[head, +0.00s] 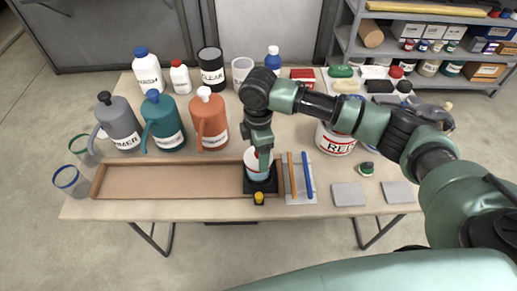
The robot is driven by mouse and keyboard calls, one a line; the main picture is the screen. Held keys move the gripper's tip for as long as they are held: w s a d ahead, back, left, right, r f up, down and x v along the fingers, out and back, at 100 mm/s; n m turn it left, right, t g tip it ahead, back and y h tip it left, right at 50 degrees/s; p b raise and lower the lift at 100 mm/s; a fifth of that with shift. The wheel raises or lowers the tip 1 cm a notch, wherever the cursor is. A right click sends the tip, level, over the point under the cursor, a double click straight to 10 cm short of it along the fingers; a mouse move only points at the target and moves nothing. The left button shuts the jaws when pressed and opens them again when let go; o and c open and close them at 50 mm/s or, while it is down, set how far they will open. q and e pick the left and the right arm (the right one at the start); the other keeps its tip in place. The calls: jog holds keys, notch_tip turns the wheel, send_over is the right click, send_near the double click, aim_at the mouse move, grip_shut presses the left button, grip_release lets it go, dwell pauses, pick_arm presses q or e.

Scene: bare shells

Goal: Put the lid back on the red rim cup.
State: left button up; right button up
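A pale cup (252,171) with a hint of red near its top stands on a black square base at the right end of the wooden tray; it seems to be the red rim cup. My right gripper (265,160) points down right at this cup, its fingers overlapping the cup's upper part. The fingers hide much of the rim, so I cannot tell whether they are open or shut, or touch it. I cannot make out a lid. My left gripper is not in view.
The long wooden tray (160,182) is otherwise bare. Clear cups with green (79,147) and blue (70,180) rims stand at the left. Grey, teal and orange jugs (211,124) stand behind the tray. A large RED tub (334,141) is beneath my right forearm.

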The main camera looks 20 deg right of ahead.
jog(key=shift+f+p, duration=0.15)
jog(key=shift+p, duration=0.75)
dwell(1.3)
jog(key=o, duration=1.4)
jog(key=shift+c, duration=0.2)
jog(key=shift+r+p, duration=3.55)
jog(key=shift+p, duration=0.5)
grip_shut()
